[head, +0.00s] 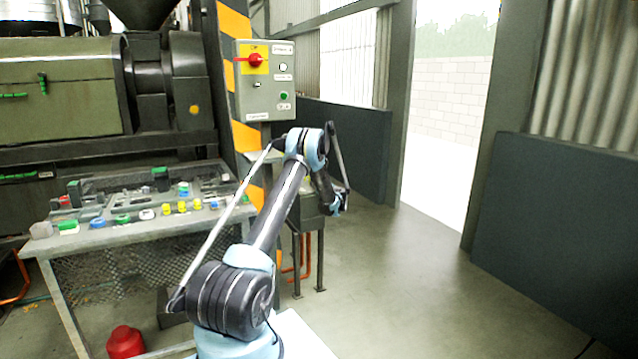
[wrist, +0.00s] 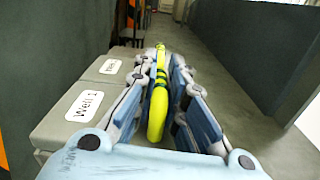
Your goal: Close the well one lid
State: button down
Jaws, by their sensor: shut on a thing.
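In the wrist view my gripper (wrist: 158,85) is shut on a yellow-green handle (wrist: 157,115), a curved bar with dark bands standing between its two blue-padded fingers. To its left is a grey surface marked "Well 1" (wrist: 85,105), with a second labelled surface (wrist: 111,66) beyond it. The handle's lower part is hidden by my gripper, and I cannot tell how it joins the lid. In the head view my gripper (head: 338,208) is small and dark, beside the grey box on legs (head: 309,222); the handle cannot be made out there.
A control box with a red switch (head: 256,60) stands behind my arm. A bench (head: 130,235) with coloured parts is at left, with a red container (head: 125,341) below. A dark wall panel (head: 560,230) is at right. The floor (head: 430,290) in between is clear.

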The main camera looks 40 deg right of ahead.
jog(key=shift+w+a+f, duration=0.15)
jog(key=shift+w, duration=0.1)
dwell(0.3)
jog(key=c, duration=1.7)
grip_release()
jog(key=shift+f, duration=0.1)
jog(key=shift+o, duration=0.2)
jog(key=shift+s, duration=0.1)
jog(key=s+a, duration=0.2)
jog(key=s, duration=0.9)
jog(key=shift+s, duration=0.35)
jog(key=shift+d, duration=0.1)
